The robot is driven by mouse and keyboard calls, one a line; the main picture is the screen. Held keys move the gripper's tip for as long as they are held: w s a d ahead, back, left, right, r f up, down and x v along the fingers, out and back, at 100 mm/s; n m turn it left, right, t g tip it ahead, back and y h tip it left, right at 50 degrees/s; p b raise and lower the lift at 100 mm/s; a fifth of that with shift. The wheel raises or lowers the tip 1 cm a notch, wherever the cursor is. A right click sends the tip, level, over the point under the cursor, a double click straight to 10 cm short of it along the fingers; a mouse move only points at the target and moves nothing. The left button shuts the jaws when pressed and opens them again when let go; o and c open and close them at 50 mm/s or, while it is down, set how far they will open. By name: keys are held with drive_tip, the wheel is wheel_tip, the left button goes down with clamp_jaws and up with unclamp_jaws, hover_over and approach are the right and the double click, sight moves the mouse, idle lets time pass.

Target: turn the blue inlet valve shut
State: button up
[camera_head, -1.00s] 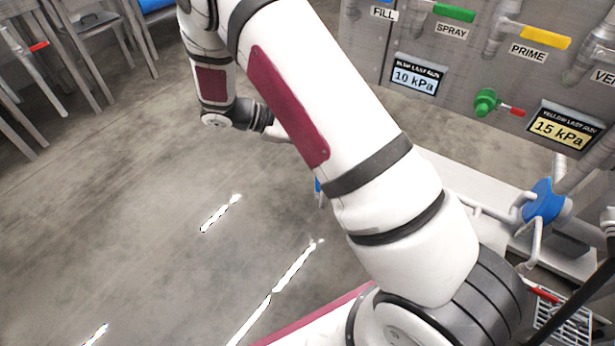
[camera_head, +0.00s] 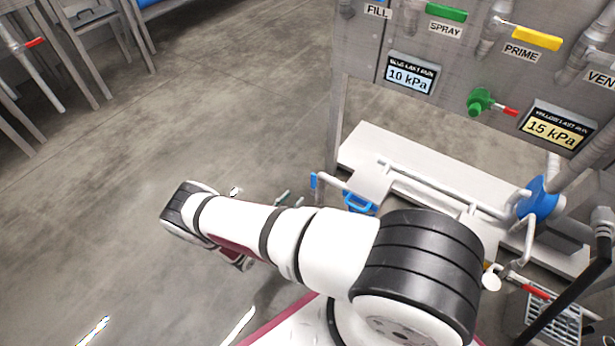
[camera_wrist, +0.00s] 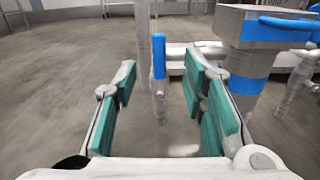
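A small blue valve lever (camera_wrist: 159,57) stands upright on a thin grey stem in the wrist view. It shows between my gripper's fingers and seems to be beyond their tips. In the head view, the blue lever (camera_head: 313,180) is at the left end of a white pipe, just beyond my gripper. My gripper (camera_wrist: 168,90) is open and empty, with teal pads on both sides. In the head view, only the ends of my gripper (camera_head: 290,196) show behind my arm. I cannot tell whether a finger touches the lever.
A blue-banded housing with a blue loop handle (camera_wrist: 285,24) stands close right of my gripper; the handle also shows in the head view (camera_head: 360,203). White pipes run over a pale bench (camera_head: 385,145). A panel with green and yellow levers stands behind.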

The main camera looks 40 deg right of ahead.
sight(313, 179)
drive_tip(key=shift+n+t, duration=0.3)
drive_tip(key=b+x, duration=0.1)
drive_tip(key=x, duration=0.3)
drive_tip(key=f+b+x, duration=0.1)
drive_tip(key=x, duration=0.4)
drive_tip(key=b+x, duration=0.1)
drive_tip(key=x, duration=0.3)
drive_tip(key=shift+d+f+b, duration=0.2)
drive_tip(key=shift+d+b, duration=0.15)
drive_tip(key=shift+b, duration=0.05)
drive_tip(key=shift+c, duration=0.3)
clamp_jaws()
